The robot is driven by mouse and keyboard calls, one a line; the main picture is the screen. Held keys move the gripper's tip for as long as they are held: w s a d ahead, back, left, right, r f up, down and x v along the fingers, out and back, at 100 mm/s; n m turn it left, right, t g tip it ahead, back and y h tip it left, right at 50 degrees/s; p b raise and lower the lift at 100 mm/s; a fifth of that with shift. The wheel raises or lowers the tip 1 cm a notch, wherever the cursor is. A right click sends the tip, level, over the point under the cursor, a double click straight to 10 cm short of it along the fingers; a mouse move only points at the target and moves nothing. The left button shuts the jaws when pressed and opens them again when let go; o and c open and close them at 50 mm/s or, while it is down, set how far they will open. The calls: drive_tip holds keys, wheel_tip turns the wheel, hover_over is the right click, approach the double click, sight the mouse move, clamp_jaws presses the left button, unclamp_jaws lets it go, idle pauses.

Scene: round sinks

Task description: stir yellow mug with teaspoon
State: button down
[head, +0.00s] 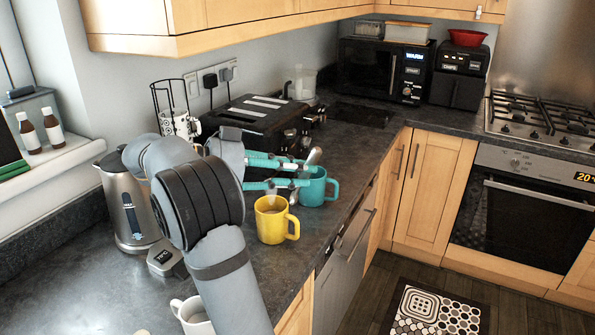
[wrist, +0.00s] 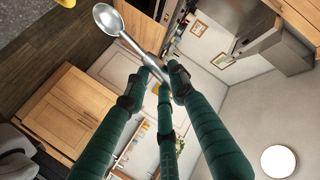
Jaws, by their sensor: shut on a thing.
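The yellow mug (head: 268,228) stands upright on the dark counter, handle to the right, with a light brown content showing. A sliver of it shows at the top left edge of the wrist view (wrist: 65,3). My gripper (head: 306,172), with teal fingers, is shut on the metal teaspoon (wrist: 130,40), behind and to the right of the yellow mug.
A black toaster (head: 255,112), mug rack (head: 170,90) and kettle (head: 122,205) stand behind and left. A white mug (head: 190,315) is at the front. The counter's edge runs close right of the yellow mug.

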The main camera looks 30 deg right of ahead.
drive_tip(key=shift+r, duration=0.1)
idle(0.3)
wheel_tip(320, 180, up, 5)
drive_tip(key=p, duration=0.4)
idle(0.5)
